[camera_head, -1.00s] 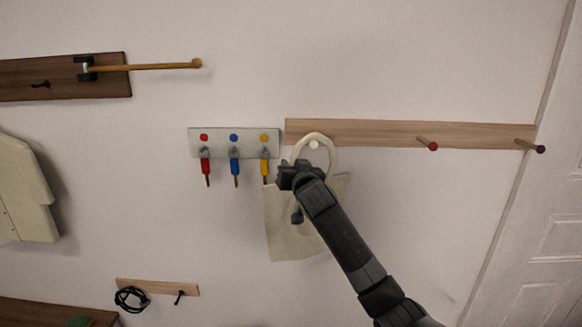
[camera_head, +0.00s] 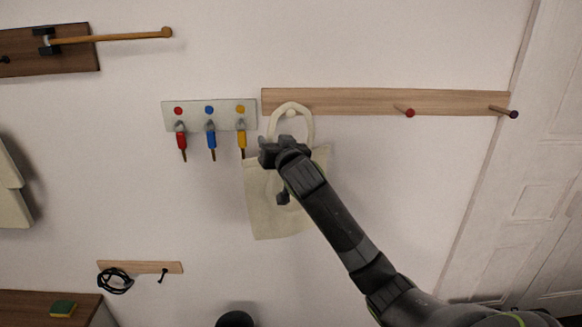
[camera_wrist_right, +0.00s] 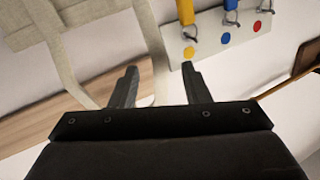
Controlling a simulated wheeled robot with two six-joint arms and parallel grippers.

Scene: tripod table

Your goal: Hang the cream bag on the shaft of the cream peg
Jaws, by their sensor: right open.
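The cream bag (camera_head: 270,205) is against the wall below the wooden rail, its handle loop reaching up in front of the rail. The cream peg (camera_head: 291,113) shows inside the loop, just under its top. The head view does not show clearly whether the loop bears on the shaft. My right gripper (camera_head: 268,152) is at the left side of the handle's lower part and covers some of the bag. In the right wrist view its fingers (camera_wrist_right: 160,85) are apart, with a handle strap (camera_wrist_right: 150,45) passing between or behind them. The peg is hidden there. My left gripper is out of view.
The wooden rail (camera_head: 350,102) also carries a red peg (camera_head: 408,112) and a dark peg (camera_head: 512,113). A small white board (camera_head: 195,115) with red, blue and yellow hanging tools is close left of the bag. A door (camera_head: 545,180) is at the right. Wall right of the bag is clear.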

